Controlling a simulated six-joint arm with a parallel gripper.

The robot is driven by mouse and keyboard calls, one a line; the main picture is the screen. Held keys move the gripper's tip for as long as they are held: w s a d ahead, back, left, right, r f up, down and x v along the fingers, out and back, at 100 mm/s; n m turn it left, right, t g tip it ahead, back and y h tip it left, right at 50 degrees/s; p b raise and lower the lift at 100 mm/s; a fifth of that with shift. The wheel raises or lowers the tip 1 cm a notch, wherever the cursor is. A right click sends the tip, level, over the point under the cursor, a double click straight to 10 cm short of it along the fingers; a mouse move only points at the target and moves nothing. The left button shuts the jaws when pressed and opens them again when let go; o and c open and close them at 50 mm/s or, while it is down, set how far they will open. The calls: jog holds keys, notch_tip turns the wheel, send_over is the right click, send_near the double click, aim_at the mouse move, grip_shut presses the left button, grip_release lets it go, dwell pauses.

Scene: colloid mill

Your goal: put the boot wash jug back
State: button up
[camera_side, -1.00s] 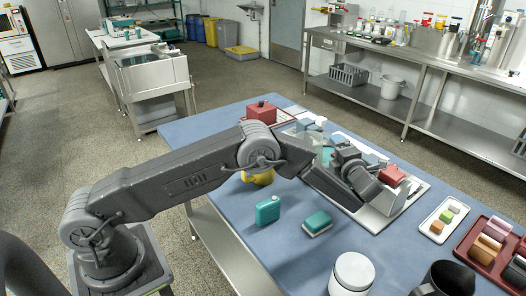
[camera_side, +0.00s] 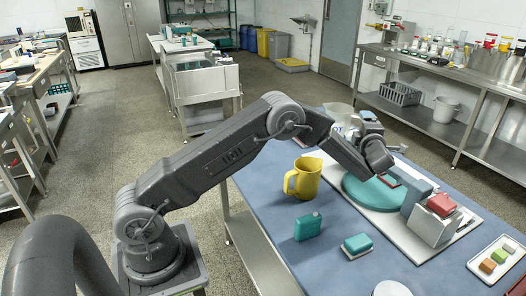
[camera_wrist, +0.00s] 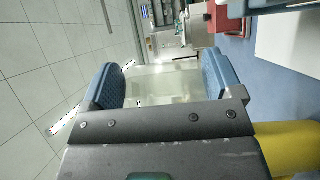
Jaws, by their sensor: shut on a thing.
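My gripper (camera_side: 350,122) is shut on a translucent pale jug (camera_side: 338,110), held near the far side of the blue table. In the wrist view the jug (camera_wrist: 160,88) fills the space between the two blue fingers (camera_wrist: 162,84). Yellow also shows at the lower right of the wrist view. My arm hides part of the held jug's surroundings.
The table's left edge is clear.

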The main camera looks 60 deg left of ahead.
jog(key=s+a+m+t+h, duration=0.1)
jog(key=s+a, duration=0.2)
jog(key=a, duration=0.5)
jog(key=s+a+r+m+t+h, duration=0.1)
jog(key=s+a+t, duration=0.15)
jog(key=a, duration=0.45)
jog(key=s+a+m+t+h, duration=0.1)
jog(key=s+a, duration=0.3)
jog(key=a, duration=0.4)
jog(key=s+a+f+m+t+h, duration=0.1)
jog(key=s+a+f+h, duration=0.15)
jog(key=s+a, duration=0.45)
jog(key=s+a+f+m+t+h, duration=0.15)
jog(key=s+f, duration=0.25)
jog(key=s, duration=0.7)
jog(key=shift+g+y, duration=0.3)
jog(key=shift+y, duration=0.1)
jog(key=shift+w+d+f, duration=0.5)
jog(key=shift+w+f, duration=1.2)
jog(key=shift+f, duration=0.05)
jog(key=shift+w+d+f, duration=0.55)
jog(key=shift+w+f, duration=1.2)
jog(key=shift+w+d+f, duration=0.5)
jog(key=shift+w+f, duration=1.2)
jog(key=shift+f, duration=0.05)
jog(key=shift+f, duration=0.15)
jog(key=o, duration=0.9)
jog(key=shift+o, duration=0.2)
